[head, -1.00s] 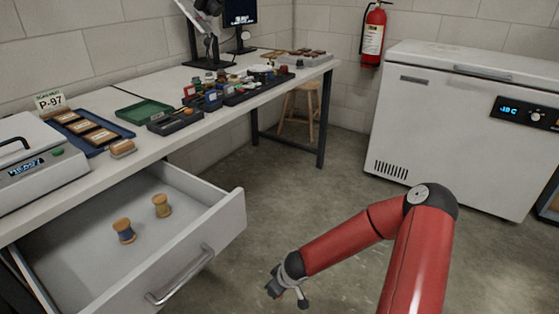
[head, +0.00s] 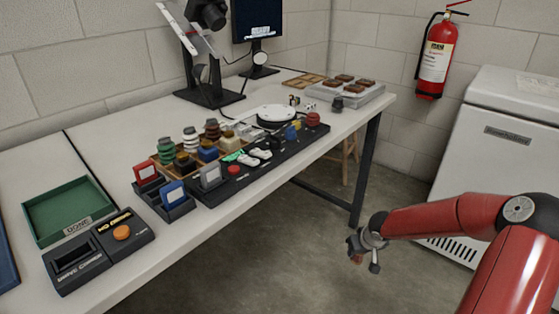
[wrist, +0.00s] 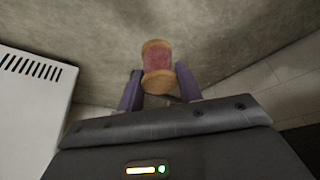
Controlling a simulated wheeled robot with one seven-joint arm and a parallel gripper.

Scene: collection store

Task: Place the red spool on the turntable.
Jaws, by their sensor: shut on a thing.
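My gripper (wrist: 159,86) is shut on the red spool (wrist: 156,54), which has a reddish winding between tan wooden ends. The spool sticks out beyond the fingers in the wrist view, with floor behind it. In the head view my gripper (head: 358,251) hangs off the table's front edge, to the right, and the spool is hard to make out there. The turntable (head: 277,112), a white round plate on a dark base, stands toward the far part of the table. It looks empty on top. My gripper is well apart from it.
A black strip (head: 258,172) with coloured parts runs along the table front, before the turntable. A compartment tray with several spools (head: 193,139) lies left of it. A tray with brown blocks (head: 345,95) stands behind right. A monitor (head: 258,22) and camera stand are at the back.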

